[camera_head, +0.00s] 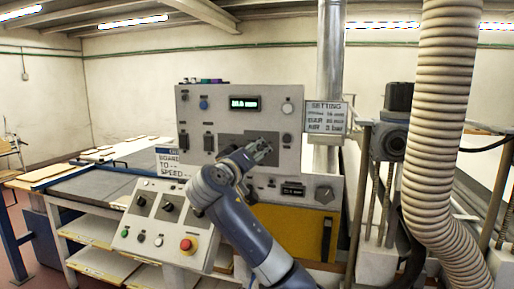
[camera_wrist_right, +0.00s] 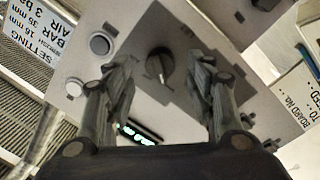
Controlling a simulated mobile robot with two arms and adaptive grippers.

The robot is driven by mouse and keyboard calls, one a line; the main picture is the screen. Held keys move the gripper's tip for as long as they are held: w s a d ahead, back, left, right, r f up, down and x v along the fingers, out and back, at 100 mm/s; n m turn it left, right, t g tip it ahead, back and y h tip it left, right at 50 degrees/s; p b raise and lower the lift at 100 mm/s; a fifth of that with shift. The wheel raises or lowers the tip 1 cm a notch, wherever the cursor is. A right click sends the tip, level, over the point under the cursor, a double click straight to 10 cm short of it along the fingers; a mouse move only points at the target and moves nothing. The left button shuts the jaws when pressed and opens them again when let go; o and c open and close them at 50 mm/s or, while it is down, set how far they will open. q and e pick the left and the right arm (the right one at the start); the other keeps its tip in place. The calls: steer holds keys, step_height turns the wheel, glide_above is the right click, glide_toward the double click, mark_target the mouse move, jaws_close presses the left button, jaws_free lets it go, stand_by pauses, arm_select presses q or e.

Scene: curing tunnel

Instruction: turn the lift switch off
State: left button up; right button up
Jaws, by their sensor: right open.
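A dark rotary knob (camera_wrist_right: 160,65) with a pale pointer line sits on a dark square plate in the wrist view, beyond and between my right fingers. I cannot read a label that marks it as the lift switch. My right gripper (camera_head: 264,148) is open in front of the upright grey control panel (camera_head: 225,108), over its dark plate (camera_head: 232,143). It also shows in the right wrist view (camera_wrist_right: 166,95), its fingers on either side of the knob. Contact with the knob is not visible. In the head view the gripper hides the knob. My left gripper is out of view.
A lit display (camera_head: 244,103) is above the gripper. A sloped console (camera_head: 160,222) with knobs and a red emergency button (camera_head: 188,246) stands at the lower left. A setting sign (camera_head: 327,116), a metal pipe (camera_head: 331,60) and a ribbed hose (camera_head: 445,110) stand to the right.

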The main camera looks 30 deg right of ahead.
steer(key=shift+p+x, duration=0.3)
steer(key=shift+x, duration=1.1)
steer(key=shift+a, duration=0.1)
steer(key=c, duration=1.1)
steer(key=shift+m+y+b, duration=0.5)
steer(key=shift+m+b, duration=3.65)
steer(key=shift+m, duration=1.05)
steer(key=shift+r, duration=0.1)
